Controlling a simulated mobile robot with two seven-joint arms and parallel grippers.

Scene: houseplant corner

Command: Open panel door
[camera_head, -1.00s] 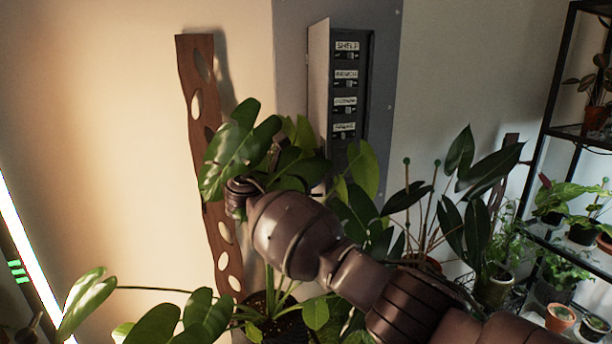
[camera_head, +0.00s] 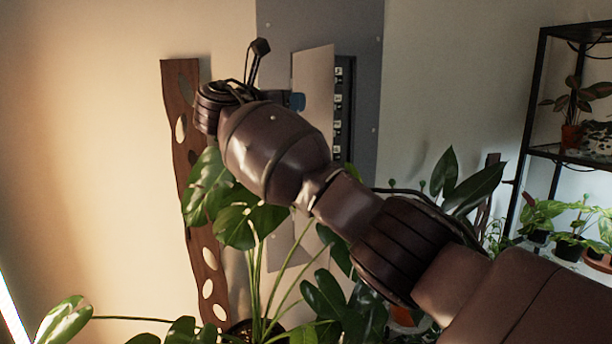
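The panel door (camera_head: 313,105) is a pale flap on the grey wall panel (camera_head: 364,30). It stands partly open, swung out from its left side. Behind its right edge shows a strip of the dark box (camera_head: 346,110) with small white labels; the door hides the rest. My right arm crosses the view from the lower right. Its gripper (camera_head: 278,76) is left of the door, mostly behind my own wrist; a dark stalk and a blue tip show there. I cannot tell whether it touches the door or how far its fingers are apart. My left gripper is out of view.
A leafy plant (camera_head: 238,222) stands below my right arm, in front of the wall. A brown board with holes (camera_head: 182,150) leans at the left. A black shelf (camera_head: 545,90) with potted plants stands at the right. The wall at far left is clear.

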